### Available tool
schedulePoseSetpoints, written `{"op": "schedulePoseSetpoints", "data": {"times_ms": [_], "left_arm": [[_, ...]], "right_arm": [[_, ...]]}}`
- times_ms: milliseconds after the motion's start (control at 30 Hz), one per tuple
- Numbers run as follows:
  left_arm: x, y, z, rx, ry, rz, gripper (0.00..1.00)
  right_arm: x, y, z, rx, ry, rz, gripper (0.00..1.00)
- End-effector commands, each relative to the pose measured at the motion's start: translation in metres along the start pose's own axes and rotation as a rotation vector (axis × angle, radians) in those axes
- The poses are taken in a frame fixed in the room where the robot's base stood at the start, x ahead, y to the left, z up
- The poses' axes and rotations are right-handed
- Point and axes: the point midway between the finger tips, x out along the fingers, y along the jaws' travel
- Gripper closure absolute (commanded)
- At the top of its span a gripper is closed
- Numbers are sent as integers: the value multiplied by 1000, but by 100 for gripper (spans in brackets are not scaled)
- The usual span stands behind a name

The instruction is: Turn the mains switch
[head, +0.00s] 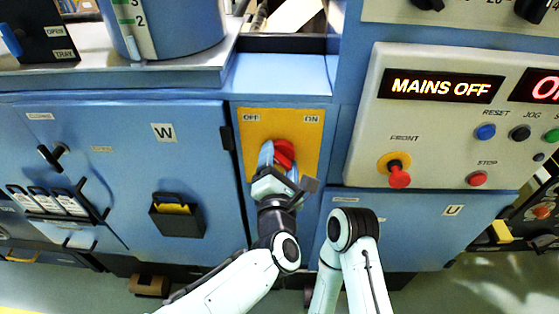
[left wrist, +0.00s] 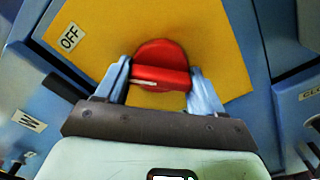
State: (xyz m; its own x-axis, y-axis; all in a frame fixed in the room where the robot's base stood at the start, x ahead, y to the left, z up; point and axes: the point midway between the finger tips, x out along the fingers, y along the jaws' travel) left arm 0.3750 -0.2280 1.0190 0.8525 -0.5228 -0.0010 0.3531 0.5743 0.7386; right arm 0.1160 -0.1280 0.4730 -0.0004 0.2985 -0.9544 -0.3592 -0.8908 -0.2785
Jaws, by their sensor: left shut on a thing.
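The mains switch is a red rotary knob (head: 284,153) on a yellow plate (head: 307,151) marked OFF on the left and ON on the right. My left gripper (head: 274,163) is at the knob from below. In the left wrist view, its two blue fingers (left wrist: 160,88) stand on either side of the red handle bar of the knob (left wrist: 160,76), shut on it. There the bar lies roughly level across the picture. The display (head: 441,86) reads MAINS OFF. My right arm shows at the bottom middle, but its gripper is not visible.
A panel at right carries a red FRONT stop button (head: 399,176), a blue RESET button (head: 486,131) and a red STOP button (head: 477,178). A blue door (head: 120,130) marked W with a black handle (head: 54,155) is at left. A steel shelf holds a blue cylinder (head: 180,25) above.

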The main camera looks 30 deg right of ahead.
Motion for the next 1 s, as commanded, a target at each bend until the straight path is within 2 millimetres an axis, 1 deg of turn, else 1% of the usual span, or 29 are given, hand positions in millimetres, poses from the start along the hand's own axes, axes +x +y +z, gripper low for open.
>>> {"op": "schedulePoseSetpoints", "data": {"times_ms": [267, 467, 700, 1000], "left_arm": [[0, 0, 0, 181, -1, 1, 62], [0, 1, 1, 367, -1, 1, 62], [0, 1, 1, 595, -1, 1, 62], [0, 1, 2, 882, -2, 1, 62]], "right_arm": [[0, 0, 0, 0, 1, 0, 60], [-2, -1, 2, -1, -6, 0, 60], [-7, -3, 10, -2, -27, -1, 60], [-14, -4, 13, -1, -36, 1, 60]]}}
